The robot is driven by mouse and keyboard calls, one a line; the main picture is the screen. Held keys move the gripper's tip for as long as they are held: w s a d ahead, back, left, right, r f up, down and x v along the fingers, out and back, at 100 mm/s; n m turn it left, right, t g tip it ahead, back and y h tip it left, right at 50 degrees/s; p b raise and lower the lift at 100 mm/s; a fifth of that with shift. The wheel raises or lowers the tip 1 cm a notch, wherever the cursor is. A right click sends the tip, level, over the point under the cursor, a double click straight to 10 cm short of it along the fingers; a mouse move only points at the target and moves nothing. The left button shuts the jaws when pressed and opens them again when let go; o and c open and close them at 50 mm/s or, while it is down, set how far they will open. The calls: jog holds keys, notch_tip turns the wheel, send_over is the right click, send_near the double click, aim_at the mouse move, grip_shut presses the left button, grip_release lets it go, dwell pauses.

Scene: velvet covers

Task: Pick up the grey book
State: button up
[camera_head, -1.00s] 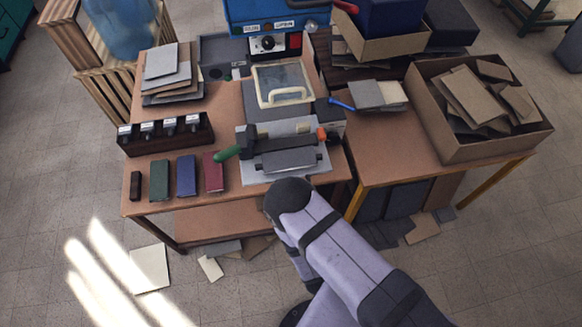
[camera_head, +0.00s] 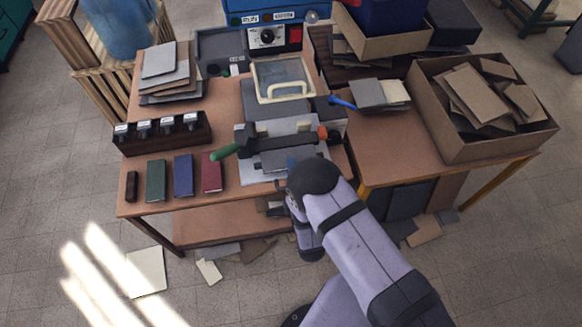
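I cannot single out a grey book with certainty. Grey flat pieces lie in a stack (camera_head: 166,62) at the back left of the table, and another grey piece (camera_head: 367,92) lies beside a cream one on the right table. A dark grey slab (camera_head: 272,161) lies in the device with the green handle at the table's front, partly hidden by my arm. A green book (camera_head: 156,180), a blue book (camera_head: 183,176), a maroon book (camera_head: 212,172) and a small dark brown block (camera_head: 131,187) lie in a row at the front left. My gripper is not clearly visible.
A rack of stamps (camera_head: 162,133) stands behind the row of books. A blue machine (camera_head: 275,30) is at the back. Scraps (camera_head: 147,271) lie on the floor.

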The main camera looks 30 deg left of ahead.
jog(key=shift+c, duration=0.3)
grip_shut()
notch_tip(320, 180, up, 2)
jog(key=shift+r+p, duration=0.25)
jog(key=shift+p, duration=0.75)
